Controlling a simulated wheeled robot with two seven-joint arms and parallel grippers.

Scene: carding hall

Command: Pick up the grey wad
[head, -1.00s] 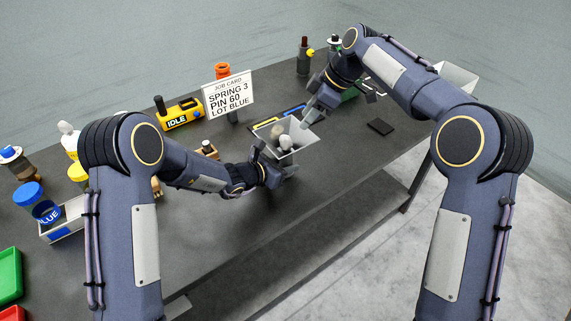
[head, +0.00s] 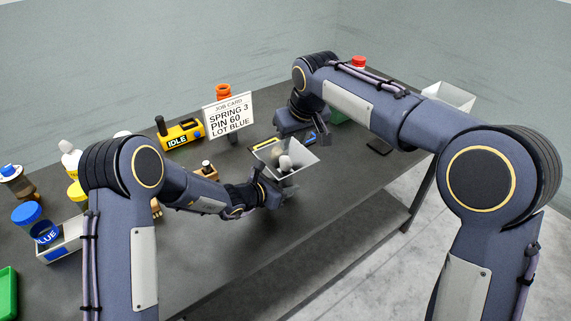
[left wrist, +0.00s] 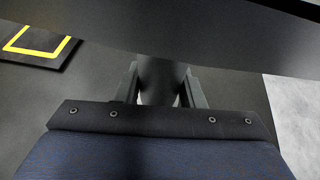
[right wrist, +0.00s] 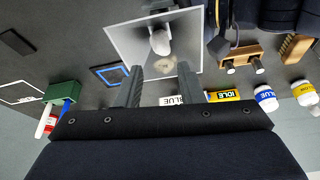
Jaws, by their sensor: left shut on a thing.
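A flared pale grey hopper (head: 302,165) stands over the table near its front edge. A pale grey wad (head: 285,163) lies inside it; it also shows in the right wrist view (right wrist: 160,41). A beige wad (right wrist: 164,63) lies beside it in the hopper. My left gripper (head: 279,191) is shut on the hopper's narrow lower part, a dark round stem in the left wrist view (left wrist: 160,80). My right gripper (head: 320,134) is open and empty, behind and to the right of the hopper. Its fingers (right wrist: 160,78) point towards the hopper and are apart from the wads.
A job card sign (head: 228,117) and a yellow IDLE block (head: 180,134) stand behind the hopper. A wooden block with pegs (head: 206,171) is left of it. Blue-lidded and yellow-lidded jars (head: 27,213) stand at far left. A green box (right wrist: 64,94) lies near my right gripper.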

